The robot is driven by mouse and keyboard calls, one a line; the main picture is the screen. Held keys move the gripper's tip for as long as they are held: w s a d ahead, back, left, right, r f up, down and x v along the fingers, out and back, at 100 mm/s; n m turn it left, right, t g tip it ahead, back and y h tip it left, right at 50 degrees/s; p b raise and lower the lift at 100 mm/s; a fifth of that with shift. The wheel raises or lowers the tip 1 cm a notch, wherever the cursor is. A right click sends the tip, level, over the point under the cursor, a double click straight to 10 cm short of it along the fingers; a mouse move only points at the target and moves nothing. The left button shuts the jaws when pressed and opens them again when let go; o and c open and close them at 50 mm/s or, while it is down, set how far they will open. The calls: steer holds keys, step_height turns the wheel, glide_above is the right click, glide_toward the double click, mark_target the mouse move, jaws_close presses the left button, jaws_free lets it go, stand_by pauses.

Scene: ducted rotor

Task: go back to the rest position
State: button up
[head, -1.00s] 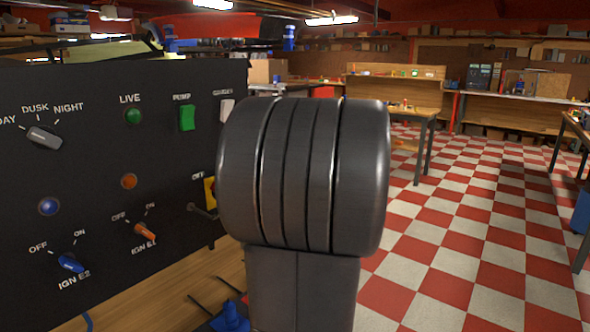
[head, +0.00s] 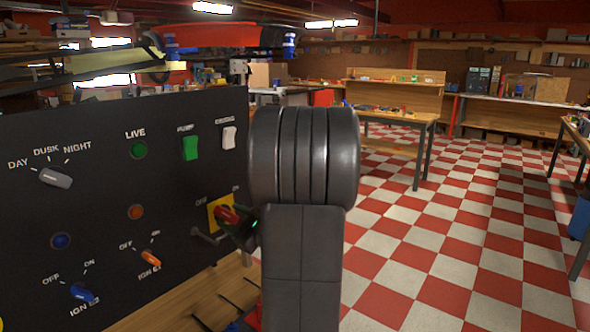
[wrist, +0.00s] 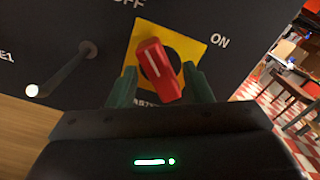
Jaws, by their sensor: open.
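My gripper (wrist: 160,69) is open in the wrist view, with one dark green finger on each side of the red master switch knob (wrist: 162,72). The knob sits on a yellow plate (wrist: 190,50), and its white line points up and slightly left, toward the OFF side. The fingers look apart from the knob, but their depth to it is hard to tell. In the head view the red knob (head: 228,215) and yellow plate (head: 214,207) show at the panel's right end. My arm hides most of the gripper there.
The black panel (head: 100,190) carries the LIVE lamp (head: 139,150), the green pump switch (head: 190,148) and other knobs. The wooden bench (head: 185,300) lies below. Checkered floor (head: 450,230) is open to the right.

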steer(key=shift+r+m+p, duration=0.25)
steer(key=shift+m+p, duration=0.85)
steer(key=shift+p, duration=0.6)
steer(key=b+v, duration=0.2)
steer(key=v, duration=1)
steer(key=shift+s+d+f, duration=0.25)
steer(key=shift+d, duration=0.05)
steer(key=shift+r, duration=0.1)
